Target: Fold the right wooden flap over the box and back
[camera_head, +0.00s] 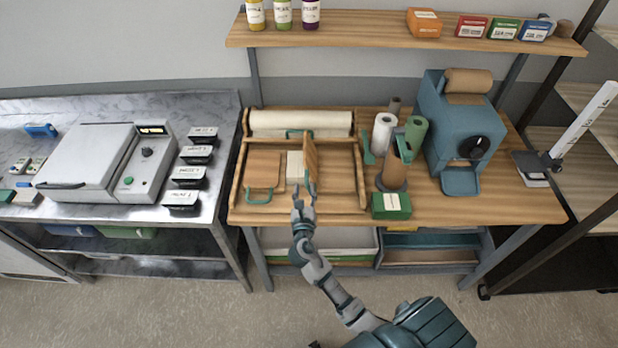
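A wooden folding frame (363,186) lies on the workbench. Its right wooden flap (311,158) stands nearly upright, close to the frame's middle. The left wooden flap (263,169) lies flat, with a green handle at its front edge. A small pale box (294,166) sits between the two flaps. My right gripper (303,192) is at the near lower edge of the upright flap, by its green handle. The fingers are too small to tell whether they touch or grip it. My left gripper is not in view.
A pale roll (300,120) lies behind the frame. A green box (391,205), an upright brown roll (395,172) and a blue dispenser (455,125) stand to the right. A steel table (135,208) with a press is left. The bench's front right is clear.

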